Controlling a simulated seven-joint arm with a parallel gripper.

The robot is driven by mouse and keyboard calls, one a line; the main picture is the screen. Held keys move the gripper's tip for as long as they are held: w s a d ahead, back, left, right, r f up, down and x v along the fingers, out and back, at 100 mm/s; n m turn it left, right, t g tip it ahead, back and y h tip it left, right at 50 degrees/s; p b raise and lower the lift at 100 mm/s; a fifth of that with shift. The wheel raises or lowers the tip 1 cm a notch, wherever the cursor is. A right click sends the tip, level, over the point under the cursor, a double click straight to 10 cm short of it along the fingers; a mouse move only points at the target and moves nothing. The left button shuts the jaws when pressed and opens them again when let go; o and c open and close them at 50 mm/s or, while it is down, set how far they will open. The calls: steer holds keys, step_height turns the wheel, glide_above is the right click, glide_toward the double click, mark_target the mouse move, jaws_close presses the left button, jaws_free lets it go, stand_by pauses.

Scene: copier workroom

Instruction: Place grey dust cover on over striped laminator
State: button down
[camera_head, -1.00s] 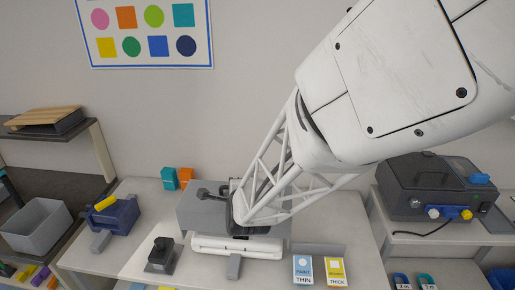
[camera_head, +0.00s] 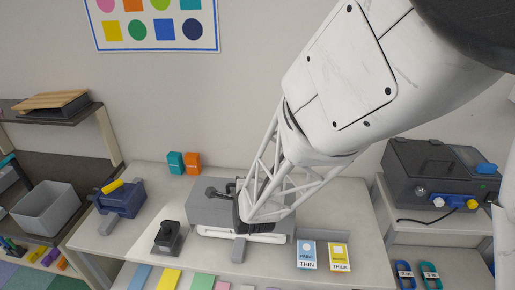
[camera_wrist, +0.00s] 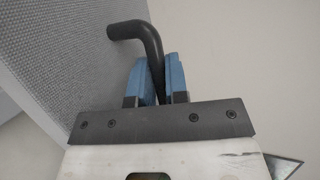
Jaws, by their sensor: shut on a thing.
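The grey dust cover (camera_head: 205,212) is a box shape in the middle of the table in the head view. Its textured grey side (camera_wrist: 75,50) fills the left of the wrist view. A white body, the laminator (camera_head: 215,233), shows as a low strip along the cover's front lower edge; its stripes cannot be made out. My gripper (camera_wrist: 158,82) has blue fingers shut on the cover's dark bent handle (camera_wrist: 138,30). In the head view my arm hides part of the cover and the fingertips. I cannot tell whether the cover is fully seated.
A grey block (camera_head: 239,250) stands at the laminator's front. A black device (camera_head: 167,238) and a blue one (camera_head: 120,199) are left; teal (camera_head: 175,162) and orange (camera_head: 193,162) blocks stand behind.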

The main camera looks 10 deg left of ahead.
steer(key=shift+f, duration=1.65)
steer(key=c, duration=1.1)
jaws_free()
steer(key=shift+o, duration=0.2)
steer(key=shift+s+d, duration=0.1)
steer(key=shift+s, duration=0.2)
steer(key=v, duration=0.9)
steer(key=shift+s+d+r, duration=0.1)
steer(key=shift+s+d, duration=0.05)
steer(key=shift+s, duration=0.15)
steer(key=v, duration=0.7)
steer(key=shift+s, duration=0.2)
stand_by(0.5)
steer(key=shift+d+r, duration=0.1)
steer(key=shift+d, duration=0.1)
stand_by(0.6)
